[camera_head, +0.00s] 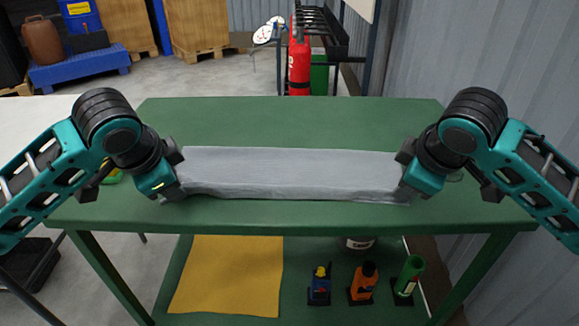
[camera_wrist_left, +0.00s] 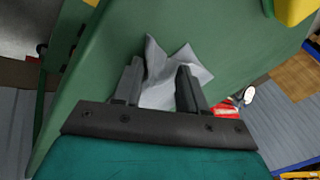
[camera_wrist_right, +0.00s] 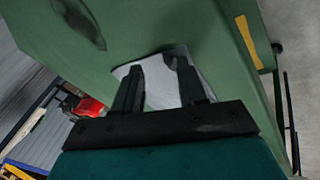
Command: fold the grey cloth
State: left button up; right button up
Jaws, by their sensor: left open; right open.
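The grey cloth (camera_head: 290,174) lies on the green table as a long, narrow strip running left to right, with a loose, rumpled front edge. My left gripper (camera_head: 176,180) is at the cloth's left end, and my right gripper (camera_head: 408,176) is at its right end. In the left wrist view the fingers (camera_wrist_left: 160,84) are apart with a peaked, creased end of the cloth (camera_wrist_left: 160,92) between and beyond them. In the right wrist view the fingers (camera_wrist_right: 160,84) are apart, with the cloth's end (camera_wrist_right: 160,88) between them. Contact between fingers and cloth is not clear.
The green table (camera_head: 290,112) is bare behind and in front of the cloth. A red extinguisher (camera_head: 299,62) stands behind the table. A corrugated wall (camera_head: 480,60) is at right.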

pick_arm(q)
jog(key=shift+s+d+r, duration=0.1)
jog(key=shift+s+r, duration=0.1)
jog(key=shift+r, duration=0.15)
pick_arm(e)
jog(key=shift+s+r, duration=0.2)
jog(key=shift+r, duration=0.05)
pick_arm(q)
jog(key=s+v, duration=0.1)
jog(key=v, duration=0.8)
jog(key=shift+s, duration=0.15)
pick_arm(e)
jog(key=s+v, duration=0.1)
jog(key=v, duration=0.9)
jog(key=shift+f, duration=0.25)
pick_arm(q)
jog(key=shift+r, duration=0.1)
